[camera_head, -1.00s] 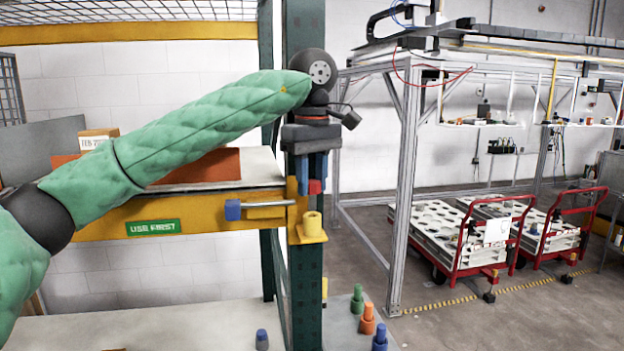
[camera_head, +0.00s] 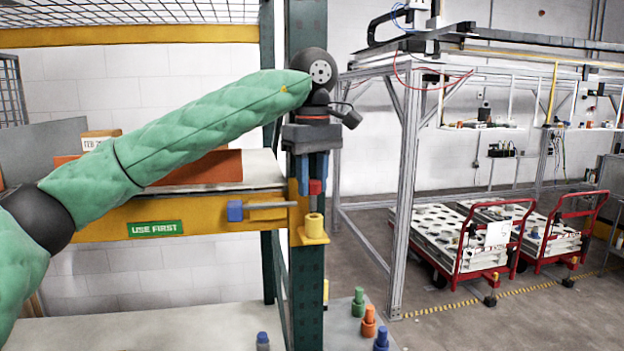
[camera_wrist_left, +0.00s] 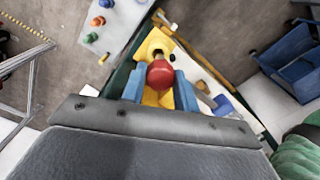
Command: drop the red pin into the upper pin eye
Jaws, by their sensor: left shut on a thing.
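My left gripper (camera_head: 315,178) points down beside the green rack post, its blue fingers shut on the red pin (camera_head: 315,187). The pin's rounded red head (camera_wrist_left: 160,74) shows between the fingers in the left wrist view. Below the pin in the head view, a yellow bracket (camera_head: 308,238) on the post carries a raised yellow collar (camera_head: 314,222), which looks like the pin eye. A small gap shows between the red pin and the collar. The pin's shank and the collar's opening are not clearly seen. My right gripper is not in view.
A blue-headed bolt (camera_head: 235,211) sticks out along the yellow shelf beam (camera_head: 160,217), left of the bracket. Green (camera_head: 358,301), orange (camera_head: 368,322) and blue (camera_head: 381,340) pins stand on the lower surface. Red carts (camera_head: 470,245) stand at the right, well away.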

